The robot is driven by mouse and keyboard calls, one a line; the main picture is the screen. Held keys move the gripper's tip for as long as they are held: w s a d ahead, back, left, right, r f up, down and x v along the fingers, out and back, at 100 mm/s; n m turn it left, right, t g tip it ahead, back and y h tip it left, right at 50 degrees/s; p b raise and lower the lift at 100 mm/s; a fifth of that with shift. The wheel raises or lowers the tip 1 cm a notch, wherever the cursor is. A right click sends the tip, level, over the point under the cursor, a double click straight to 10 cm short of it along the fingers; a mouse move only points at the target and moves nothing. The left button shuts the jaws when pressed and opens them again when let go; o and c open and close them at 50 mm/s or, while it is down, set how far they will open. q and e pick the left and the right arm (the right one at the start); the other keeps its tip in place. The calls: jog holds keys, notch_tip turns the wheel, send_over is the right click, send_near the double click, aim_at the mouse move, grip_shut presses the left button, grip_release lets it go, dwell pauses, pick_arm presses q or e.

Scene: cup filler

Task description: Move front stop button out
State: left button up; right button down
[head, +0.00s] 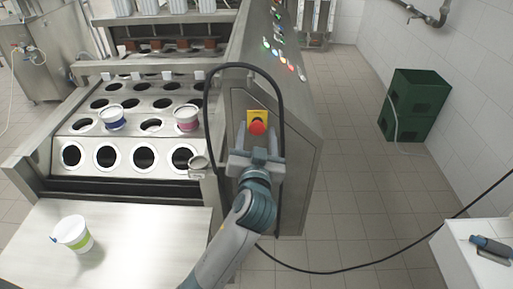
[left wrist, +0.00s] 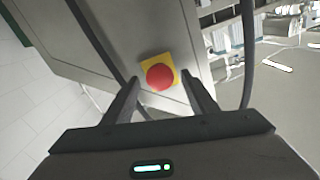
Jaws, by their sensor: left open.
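The front stop button (head: 257,127) is a red mushroom button on a yellow plate (head: 257,115), on the front steel panel of the machine. In the left wrist view the red button (left wrist: 160,77) sits just beyond and between the fingers, with the yellow plate (left wrist: 175,62) behind it. My left gripper (head: 258,132) is open, its two fingers spread on either side of the button in the head view. I cannot tell whether a finger touches it. My right gripper is not in view.
A black cable (head: 281,100) loops around the panel near my left gripper. The steel filler machine (head: 70,158) has rows of holes with a few cups. A white cup (head: 73,233) stands on the front shelf (head: 140,240). Green crates (head: 414,105) stand by the right wall.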

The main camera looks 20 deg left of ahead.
pick_arm(q)
jog(key=b+v, duration=0.1)
jog(key=v, duration=1.6)
jog(key=shift+s, duration=0.3)
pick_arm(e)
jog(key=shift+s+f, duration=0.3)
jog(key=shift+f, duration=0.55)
pick_arm(q)
jog(key=shift+r, duration=0.15)
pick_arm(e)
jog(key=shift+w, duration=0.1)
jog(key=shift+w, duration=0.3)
